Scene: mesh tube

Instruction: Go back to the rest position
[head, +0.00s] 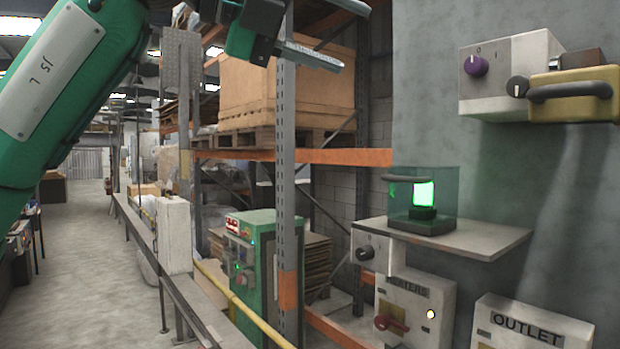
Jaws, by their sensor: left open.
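My left arm comes in from the upper left as a large green link. My left gripper (352,38) is at the top middle, partly cut off by the top edge. Its grey fingers stand apart with nothing between them. It is in the air in front of the rack, up and to the left of the wall devices and touching none of them that I can see. My right gripper is not in view.
A glass case (443,196) with a glowing green block stands on a wall shelf (490,238). Above right are a knob box (502,75) and a yellow handled box (575,108). Below are the heaters box (415,308) and outlet box (528,328). The aisle (90,265) is open.

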